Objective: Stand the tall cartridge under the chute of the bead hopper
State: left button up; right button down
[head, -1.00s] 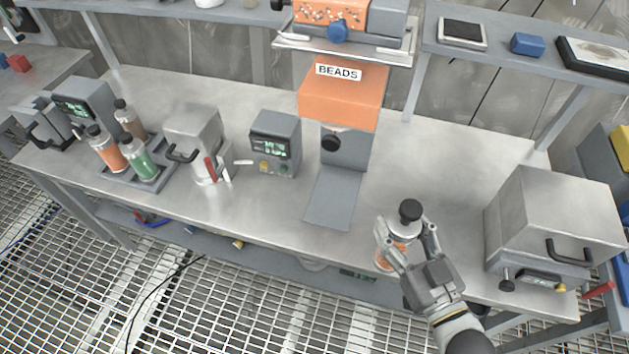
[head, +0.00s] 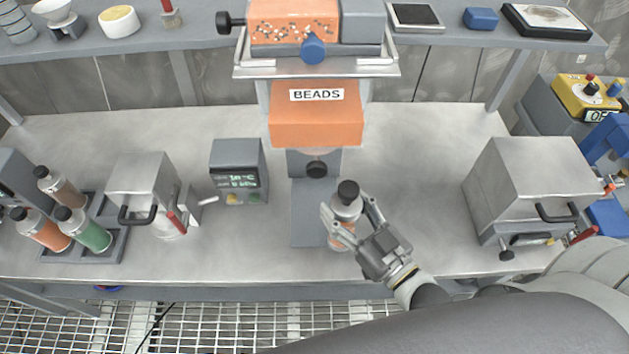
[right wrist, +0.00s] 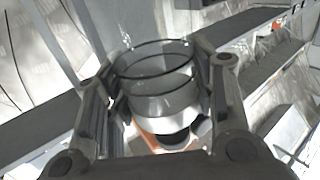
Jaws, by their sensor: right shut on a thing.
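The tall cartridge (head: 347,207) has a grey body, a black cap and some orange low on it. My right gripper (head: 343,213) is shut around its upper body and holds it roughly upright. In the right wrist view the cartridge (right wrist: 160,95) sits between both fingers, with orange and black showing below. I cannot tell how high the cartridge's bottom is. My left gripper is out of view.
A display box (head: 238,172) and a steel press-like unit (head: 143,188) stand left of the hopper. A tray (head: 98,249) with several bottles is at far left. A steel box with a handle (head: 530,185) stands right. Bench between hopper and steel box is clear.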

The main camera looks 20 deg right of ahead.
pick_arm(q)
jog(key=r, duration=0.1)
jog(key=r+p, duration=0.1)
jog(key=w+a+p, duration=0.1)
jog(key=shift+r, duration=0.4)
pick_arm(e)
jog(key=w+a+f, duration=0.3)
jog(key=w, duration=0.6)
jog(key=shift+f, duration=0.2)
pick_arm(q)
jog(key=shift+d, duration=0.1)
pick_arm(e)
jog(key=shift+f, duration=0.1)
jog(key=c, duration=0.6)
grip_release()
jog(key=shift+f, duration=0.1)
